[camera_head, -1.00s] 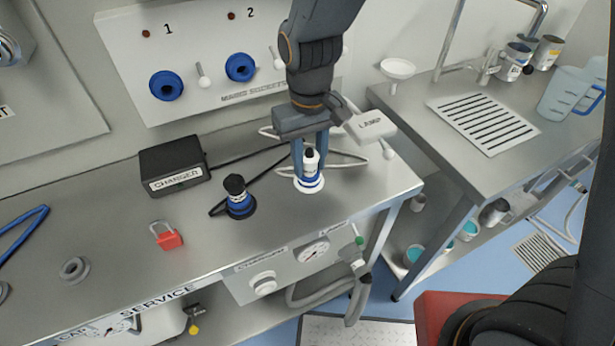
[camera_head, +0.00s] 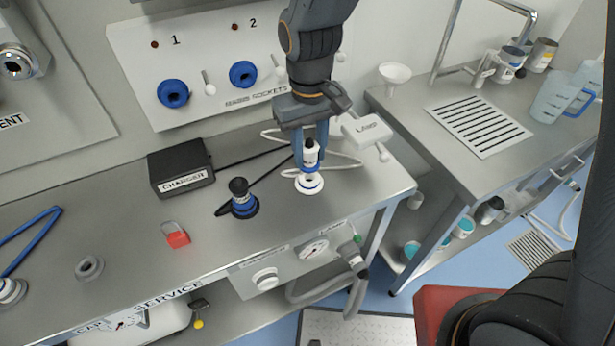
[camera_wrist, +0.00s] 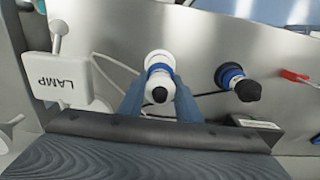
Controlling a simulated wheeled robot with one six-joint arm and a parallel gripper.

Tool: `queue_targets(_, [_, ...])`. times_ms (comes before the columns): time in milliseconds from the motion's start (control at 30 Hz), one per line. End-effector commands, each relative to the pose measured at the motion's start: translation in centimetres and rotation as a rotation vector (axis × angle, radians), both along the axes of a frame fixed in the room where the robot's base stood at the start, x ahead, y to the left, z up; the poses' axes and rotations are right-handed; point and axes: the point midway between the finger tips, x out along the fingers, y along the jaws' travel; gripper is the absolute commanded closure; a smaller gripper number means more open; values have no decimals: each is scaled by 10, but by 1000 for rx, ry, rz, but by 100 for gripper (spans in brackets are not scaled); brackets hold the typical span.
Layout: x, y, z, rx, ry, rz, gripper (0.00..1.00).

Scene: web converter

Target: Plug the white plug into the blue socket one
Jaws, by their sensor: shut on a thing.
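The white plug (camera_head: 310,155) is upright between the fingers of my gripper (camera_head: 311,150), which is shut on it. It also shows in the wrist view (camera_wrist: 159,75) between the blue fingers. In the head view it appears slightly above a white and blue ring (camera_head: 309,184) on the bench; the exact gap is hard to tell. Its white cable runs to the LAMP box (camera_head: 366,129). Blue socket one (camera_head: 173,94) is on the wall panel at upper left, under the number 1, with an open dark centre. My gripper is right of it and lower.
Blue socket two (camera_head: 243,74) is right of socket one. White levers (camera_head: 209,84) stick out beside the sockets. A black plug (camera_head: 241,197) stands on the bench, cabled to the CHARGER box (camera_head: 181,168).

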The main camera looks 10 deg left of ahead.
Motion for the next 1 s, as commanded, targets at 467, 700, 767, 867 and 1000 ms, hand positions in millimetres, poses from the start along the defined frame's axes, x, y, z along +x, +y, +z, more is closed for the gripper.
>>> queue_targets(467, [-1, 0, 26, 0, 0, -1, 100])
queue_targets(700, [-1, 0, 40, -1, 1, -1, 100])
queue_targets(767, [0, 0, 40, -1, 1, -1, 100])
queue_targets(867, [0, 0, 39, -1, 1, 0, 100])
queue_targets(1000, [0, 0, 39, -1, 1, 0, 100])
